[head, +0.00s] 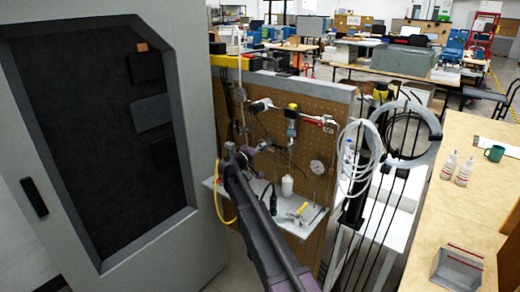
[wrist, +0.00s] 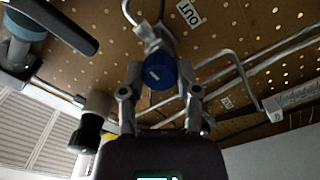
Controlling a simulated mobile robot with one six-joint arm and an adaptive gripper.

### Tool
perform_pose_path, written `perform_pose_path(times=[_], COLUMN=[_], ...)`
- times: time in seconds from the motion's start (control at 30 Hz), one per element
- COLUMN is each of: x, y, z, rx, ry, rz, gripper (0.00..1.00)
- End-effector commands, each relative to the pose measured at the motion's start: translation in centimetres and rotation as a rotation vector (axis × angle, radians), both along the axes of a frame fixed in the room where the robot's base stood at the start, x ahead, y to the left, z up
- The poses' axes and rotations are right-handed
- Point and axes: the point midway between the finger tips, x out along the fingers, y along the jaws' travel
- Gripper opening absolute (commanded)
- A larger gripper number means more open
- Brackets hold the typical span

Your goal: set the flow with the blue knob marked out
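The blue knob (wrist: 160,72) is near the middle of the wrist view, on metal pipework in front of the brown perforated board. A white label reading OUT (wrist: 188,13) is beside it on the board. My gripper (wrist: 161,80) has one finger on each side of the knob. The fingers look spread, with narrow gaps to the knob; contact is not clear. In the head view my gripper (head: 258,149) is up against the board, and I cannot make out the blue knob there.
Bent metal tubes (wrist: 235,75) run right of the knob. A black-handled fitting (wrist: 60,25) is at upper left, and a black and beige part (wrist: 90,120) is close to my left finger. In the head view, a shelf (head: 305,224) with a white bottle (head: 287,186) is below.

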Motion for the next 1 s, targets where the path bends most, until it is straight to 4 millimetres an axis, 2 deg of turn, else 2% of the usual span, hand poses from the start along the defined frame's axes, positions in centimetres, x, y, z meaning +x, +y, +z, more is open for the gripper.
perform_pose_path(times=[0.03, 0.1, 0.67, 1.0], x=[0.1, 0.1, -0.5, -3.8], y=[0.0, 0.0, 0.3, 2.6], z=[0.0, 0.0, 0.0, 0.0], rx=[0.0, 0.0, 0.001, 0.001], ry=[0.0, 0.0, 0.0, 0.0], rz=[0.0, 0.0, 0.001, 0.001], gripper=[0.6, 0.76, 0.76, 0.76])
